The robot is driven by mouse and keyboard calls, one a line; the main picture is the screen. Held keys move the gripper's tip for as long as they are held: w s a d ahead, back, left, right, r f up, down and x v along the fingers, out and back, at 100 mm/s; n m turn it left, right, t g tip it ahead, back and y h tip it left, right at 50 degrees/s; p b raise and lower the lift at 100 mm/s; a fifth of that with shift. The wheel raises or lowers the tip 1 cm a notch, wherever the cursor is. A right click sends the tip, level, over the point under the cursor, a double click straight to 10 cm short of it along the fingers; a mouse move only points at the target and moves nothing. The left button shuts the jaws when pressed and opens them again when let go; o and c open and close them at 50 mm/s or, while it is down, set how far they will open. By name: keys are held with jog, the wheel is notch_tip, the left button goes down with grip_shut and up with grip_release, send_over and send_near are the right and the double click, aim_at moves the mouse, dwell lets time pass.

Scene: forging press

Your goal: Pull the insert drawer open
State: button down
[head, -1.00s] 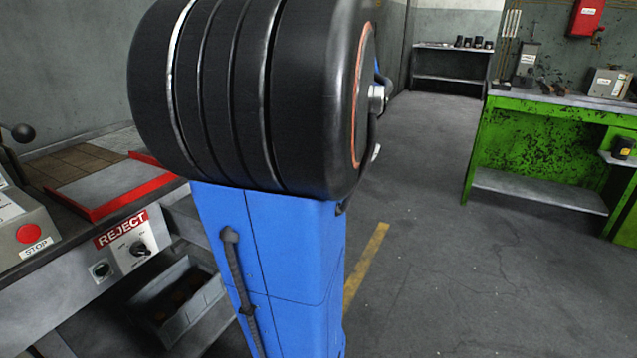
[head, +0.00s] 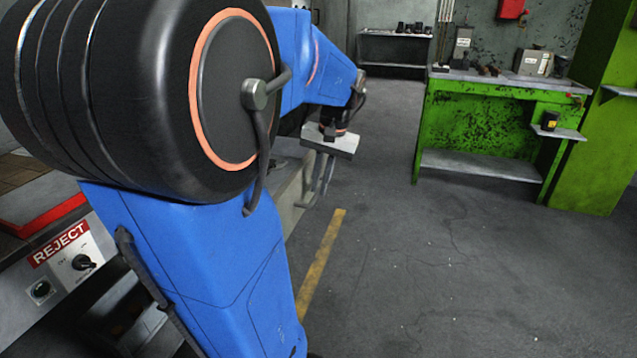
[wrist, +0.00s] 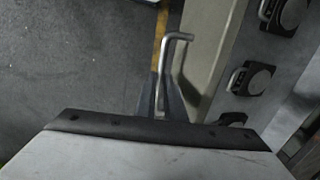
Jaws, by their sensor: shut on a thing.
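My gripper (head: 320,192) hangs down at the end of my blue arm, beside a pale beige front. In the wrist view, its narrow grey fingers (wrist: 161,103) point away from the camera and are shut on a bent metal bar handle (wrist: 175,37). The handle's top end turns right to the beige front (wrist: 212,50), which looks like the front of the insert drawer. In the head view the beige front (head: 293,198) shows only partly, behind my arm. The handle's grip at the fingertips is partly hidden by the gripper body.
In the wrist view, several dark round-topped pieces (wrist: 258,78) sit on a grey surface right of the beige front. Open floor (head: 420,270) with a yellow line (head: 320,265) lies to the right. A green workbench (head: 480,125) stands behind. A REJECT panel (head: 60,245) is at left.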

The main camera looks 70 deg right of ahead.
jog(key=c, duration=1.8)
grip_release()
jog(key=shift+c, duration=0.2)
jog(key=shift+r, duration=0.1)
jog(key=s+r, duration=0.3)
jog(key=r, duration=1.4)
jog(key=shift+d, duration=0.15)
jog(key=shift+s, duration=0.1)
